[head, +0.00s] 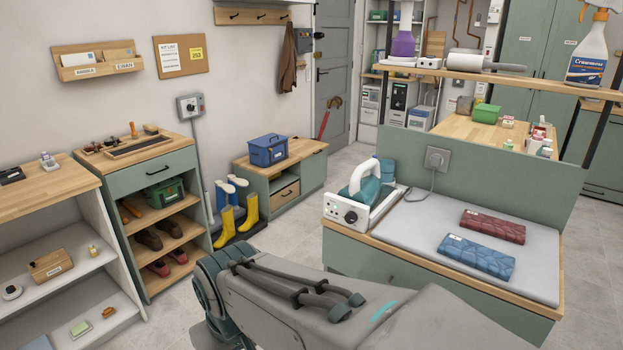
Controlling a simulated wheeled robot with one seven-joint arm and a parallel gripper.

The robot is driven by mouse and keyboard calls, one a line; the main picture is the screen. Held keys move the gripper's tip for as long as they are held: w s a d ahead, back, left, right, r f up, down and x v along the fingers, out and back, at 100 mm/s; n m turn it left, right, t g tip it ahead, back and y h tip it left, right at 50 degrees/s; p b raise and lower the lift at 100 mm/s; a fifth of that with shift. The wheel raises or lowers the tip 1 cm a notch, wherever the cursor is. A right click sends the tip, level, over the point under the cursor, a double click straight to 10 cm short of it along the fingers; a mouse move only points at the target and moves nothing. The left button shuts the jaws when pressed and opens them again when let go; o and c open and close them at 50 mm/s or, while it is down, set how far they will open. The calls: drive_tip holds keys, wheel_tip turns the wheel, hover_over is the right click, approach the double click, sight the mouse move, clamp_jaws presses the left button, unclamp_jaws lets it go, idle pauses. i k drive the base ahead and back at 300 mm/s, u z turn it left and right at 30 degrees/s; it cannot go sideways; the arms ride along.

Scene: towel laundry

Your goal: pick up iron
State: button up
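The iron (372,190) is teal with a white handle. It sits in a white station with a dial (347,214) at the left end of the grey ironing surface (425,213). Its soleplate is hidden. My arm crosses the bottom of the head view, in front of the ironing bench, and its gripper is out of the picture. I cannot see whether the gripper holds anything.
A folded red towel (492,226) and a folded blue towel (476,257) lie right of the iron. A green panel (520,178) with a socket (437,158) and cord stands behind. A wooden shelf (470,78) hangs above. The surface's front left is clear.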

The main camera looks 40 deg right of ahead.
sight(367, 191)
drive_tip(key=z, duration=0.6)
drive_tip(key=i, duration=0.9)
drive_tip(key=z, duration=1)
